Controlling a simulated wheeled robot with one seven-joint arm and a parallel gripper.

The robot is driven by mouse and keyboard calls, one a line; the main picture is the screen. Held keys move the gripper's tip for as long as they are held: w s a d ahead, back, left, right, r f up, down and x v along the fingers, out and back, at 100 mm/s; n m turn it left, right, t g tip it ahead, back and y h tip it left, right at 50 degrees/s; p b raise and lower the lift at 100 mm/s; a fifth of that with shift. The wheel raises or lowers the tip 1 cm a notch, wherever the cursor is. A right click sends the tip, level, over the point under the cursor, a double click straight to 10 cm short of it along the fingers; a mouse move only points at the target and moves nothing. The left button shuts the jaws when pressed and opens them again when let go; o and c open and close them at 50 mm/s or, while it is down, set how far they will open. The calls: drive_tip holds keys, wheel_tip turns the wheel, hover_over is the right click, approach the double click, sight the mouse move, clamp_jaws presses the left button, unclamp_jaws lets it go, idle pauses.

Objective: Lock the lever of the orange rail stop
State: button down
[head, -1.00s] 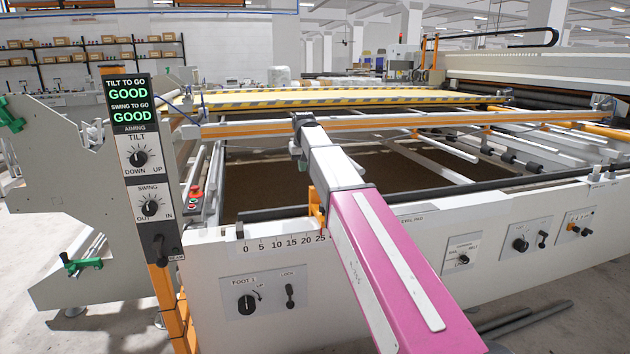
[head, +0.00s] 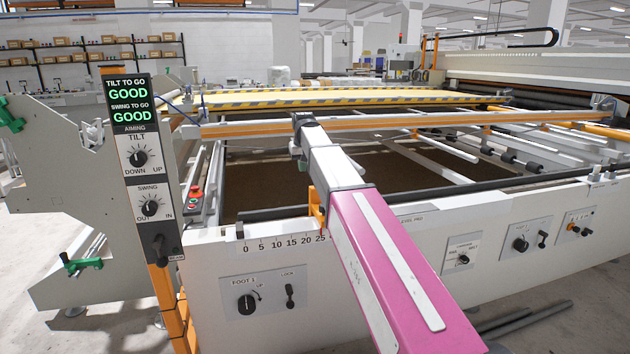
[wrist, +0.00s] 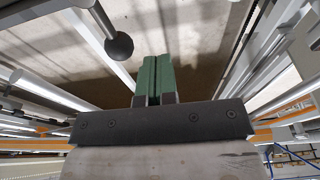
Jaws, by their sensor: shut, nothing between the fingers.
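An orange piece (head: 317,205), which looks like the rail stop, sits on the front rail by the 25 mark of the printed scale. My pink arm hides much of it, and I cannot make out its lever in the head view. In the wrist view, a dark ball knob on a rod (wrist: 118,46) stands to the left of and beyond my fingertips, apart from them. I cannot tell whether it is the stop's lever. My gripper (wrist: 156,62) has green fingers pressed together, shut and empty. The head view does not show the fingers clearly.
A control post (head: 140,160) with TILT and SWING knobs stands at left, both displays reading GOOD. The white front panel (head: 350,290) carries a FOOT knob and LOCK switch. Rails and rollers (head: 500,155) fill the right side. A brown area (head: 270,185) lies inside the frame.

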drive_tip(key=shift+f, duration=0.25)
wheel_tip(320, 180, down, 2)
drive_tip(key=shift+f, duration=0.2)
idle(0.7)
drive_tip(key=shift+w+d, duration=0.15)
drive_tip(key=shift+w+d, duration=0.4)
drive_tip(key=shift+d, duration=0.1)
